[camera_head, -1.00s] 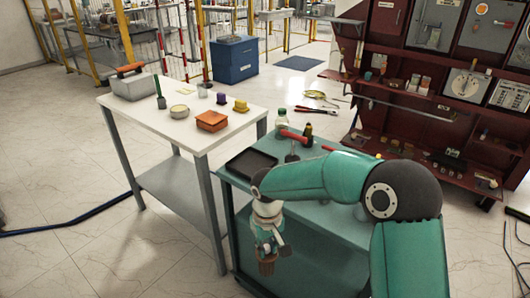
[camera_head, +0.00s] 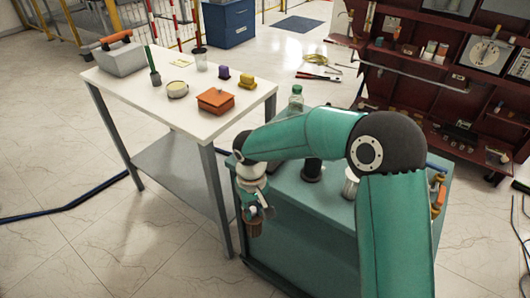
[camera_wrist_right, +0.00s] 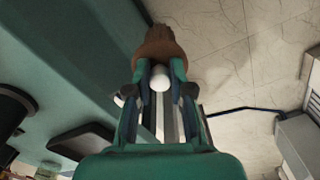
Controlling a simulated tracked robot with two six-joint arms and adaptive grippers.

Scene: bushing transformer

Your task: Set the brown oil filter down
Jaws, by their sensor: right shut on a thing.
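The brown oil filter (camera_head: 255,229) hangs at the lower end of my right gripper (camera_head: 256,212), beside the left side of the green cart. In the right wrist view the brown filter (camera_wrist_right: 160,43) sits between and beyond the two fingertips (camera_wrist_right: 160,76), which are closed on it. A white rounded part shows between the fingers. The filter is over the floor side of the cart, below the cart's top and apart from the white table. My left gripper is not in view.
The green cart (camera_head: 300,222) bears a bottle, a black cylinder and a white cylinder. Open floor lies left.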

